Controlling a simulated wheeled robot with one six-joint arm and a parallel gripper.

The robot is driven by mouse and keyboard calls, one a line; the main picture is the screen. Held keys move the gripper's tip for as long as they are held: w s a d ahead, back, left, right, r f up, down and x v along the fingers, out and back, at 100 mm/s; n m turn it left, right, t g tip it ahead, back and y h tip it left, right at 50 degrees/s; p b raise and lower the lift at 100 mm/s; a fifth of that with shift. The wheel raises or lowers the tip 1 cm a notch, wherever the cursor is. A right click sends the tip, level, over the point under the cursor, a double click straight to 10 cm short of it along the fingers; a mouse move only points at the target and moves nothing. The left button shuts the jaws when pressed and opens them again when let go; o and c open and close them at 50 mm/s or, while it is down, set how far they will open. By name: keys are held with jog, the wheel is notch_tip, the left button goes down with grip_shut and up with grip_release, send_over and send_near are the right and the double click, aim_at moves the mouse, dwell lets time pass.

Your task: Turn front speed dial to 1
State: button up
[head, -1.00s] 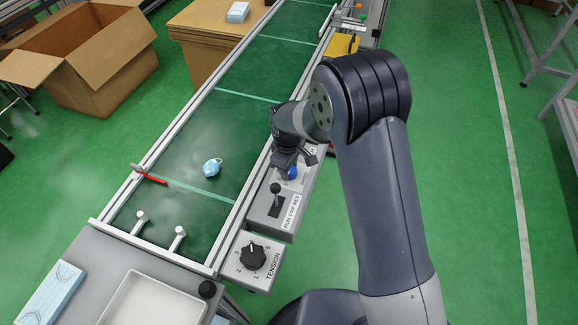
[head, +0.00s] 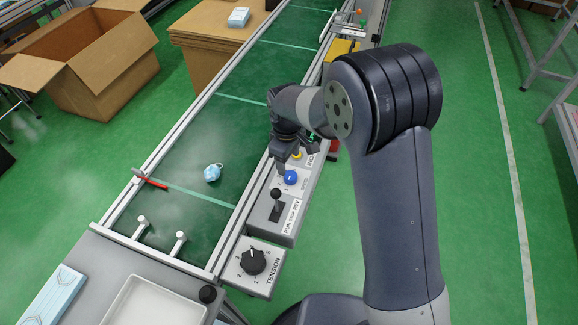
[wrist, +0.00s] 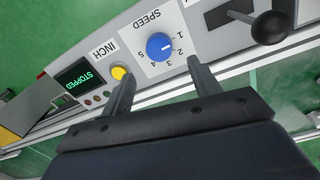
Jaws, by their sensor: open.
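The blue speed dial (wrist: 160,46) sits on a white plate marked SPEED with numbers 1 to 5 in the wrist view. A small pale mark shows on its face, but I cannot tell exactly which number it points to. The dial also shows in the head view (head: 290,177). My gripper (wrist: 160,82) is open and empty, its two fingers apart and pointing toward the panel on either side of the dial's line. It appears apart from the dial. In the head view my gripper (head: 282,166) is beside the dial, over the conveyor's edge.
A yellow INCH button (wrist: 119,73) and a STOPPED display (wrist: 82,80) are beside the dial. A black-knobbed lever (wrist: 271,27) stands on the other side. The black tension dial (head: 253,261) is nearer. A blue mask (head: 213,172) lies on the belt.

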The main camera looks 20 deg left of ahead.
aim_at(289, 174)
notch_tip(289, 174, up, 4)
jog(key=shift+f, duration=0.1)
dwell(0.4)
jog(key=f, duration=1)
jog(key=shift+w+d+f+b, duration=0.1)
jog(key=shift+w+f+b, duration=0.1)
jog(key=shift+f+b, duration=0.2)
